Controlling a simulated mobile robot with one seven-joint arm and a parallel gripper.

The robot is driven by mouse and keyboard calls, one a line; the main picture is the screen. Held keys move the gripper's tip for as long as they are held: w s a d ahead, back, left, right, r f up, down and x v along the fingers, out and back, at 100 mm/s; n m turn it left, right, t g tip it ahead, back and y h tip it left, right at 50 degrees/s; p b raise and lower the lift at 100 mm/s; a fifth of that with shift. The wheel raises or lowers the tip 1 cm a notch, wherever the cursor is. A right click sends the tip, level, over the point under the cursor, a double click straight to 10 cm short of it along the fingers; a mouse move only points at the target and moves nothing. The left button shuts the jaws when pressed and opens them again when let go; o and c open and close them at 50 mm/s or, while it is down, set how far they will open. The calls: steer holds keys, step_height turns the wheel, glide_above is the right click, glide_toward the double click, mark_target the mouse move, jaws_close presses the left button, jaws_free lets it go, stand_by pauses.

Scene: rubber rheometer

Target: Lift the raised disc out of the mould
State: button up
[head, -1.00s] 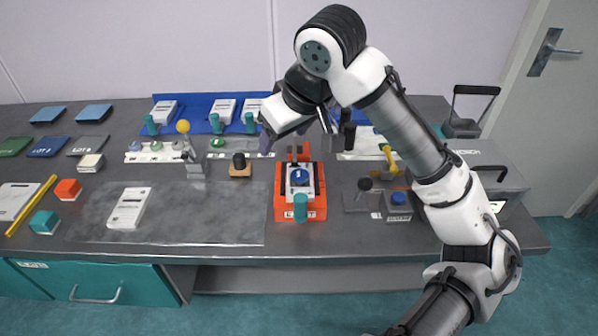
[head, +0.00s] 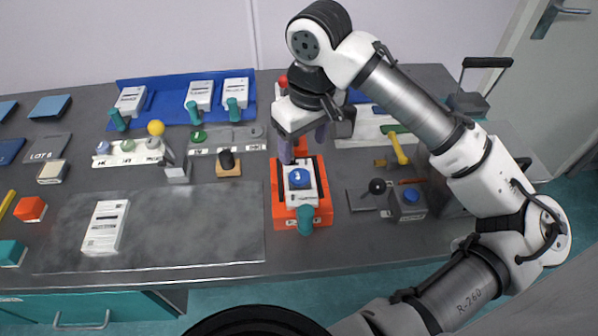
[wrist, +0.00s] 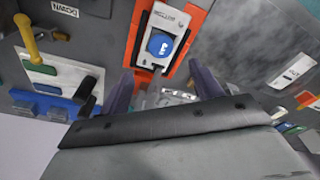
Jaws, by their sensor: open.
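The raised disc (head: 299,178) is blue with a white mark. It sits on the pale mould (head: 301,198) in the orange rheometer (head: 318,218). In the wrist view the disc (wrist: 160,43) is at the top centre, on its pale plate (wrist: 178,17). My gripper (head: 303,148) is open and empty, above the back part of the orange unit, just behind the disc. Its two purple fingers show in the wrist view (wrist: 162,85), apart, with the disc beyond their tips. The rear of the orange unit is partly hidden by my gripper.
A teal cylinder (head: 305,220) stands at the front of the orange unit. A small grey box with a blue button (head: 410,197) and a black knob (head: 377,186) are to the right. A wooden block with a black knob (head: 228,163) is to the left. A grey mat (head: 180,225) lies left, mostly clear.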

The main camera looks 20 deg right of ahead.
mark_target(300, 176)
step_height(300, 176, down, 2)
steer(key=shift+w+f, duration=0.1)
steer(key=shift+w, duration=0.05)
step_height(300, 176, down, 4)
steer(key=shift+a+f+p, duration=0.1)
steer(key=shift+a+p, duration=0.05)
steer(key=shift+p, duration=0.65)
steer(key=shift+f, duration=0.65)
steer(key=c, duration=1.1)
steer(key=shift+o, duration=0.2)
